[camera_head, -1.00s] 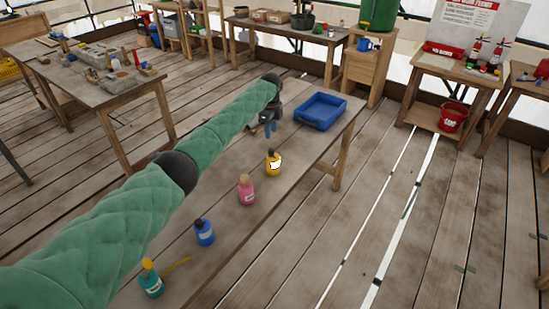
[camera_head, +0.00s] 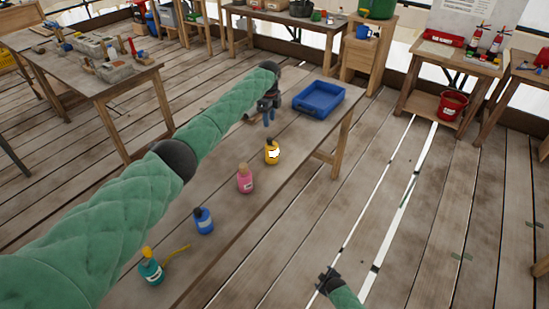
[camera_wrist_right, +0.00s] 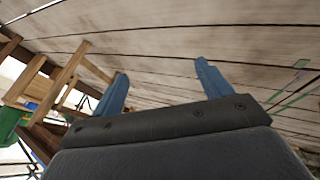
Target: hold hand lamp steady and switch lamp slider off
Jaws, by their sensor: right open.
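I cannot make out a hand lamp or its slider in either view. My left gripper (camera_head: 268,116) hangs over the far part of the wooden table (camera_head: 215,262), its blue fingers pointing down just left of a blue tray (camera_head: 319,100). Whether it is open or shut is too small to tell. A small greyish shape beside its fingers is unclear and partly hidden by my arm. My right gripper (camera_head: 328,280) shows low in the head view, over the floor right of the table. In the right wrist view its blue fingers (camera_wrist_right: 162,92) are wide apart with nothing between them.
On the table stand a yellow bottle (camera_head: 272,153), a pink bottle (camera_head: 245,180), a blue bottle (camera_head: 203,222) and a teal bottle (camera_head: 151,270) with a yellow spout. A red bucket (camera_head: 452,106) sits on a shelf at right. Floor right of the table is clear.

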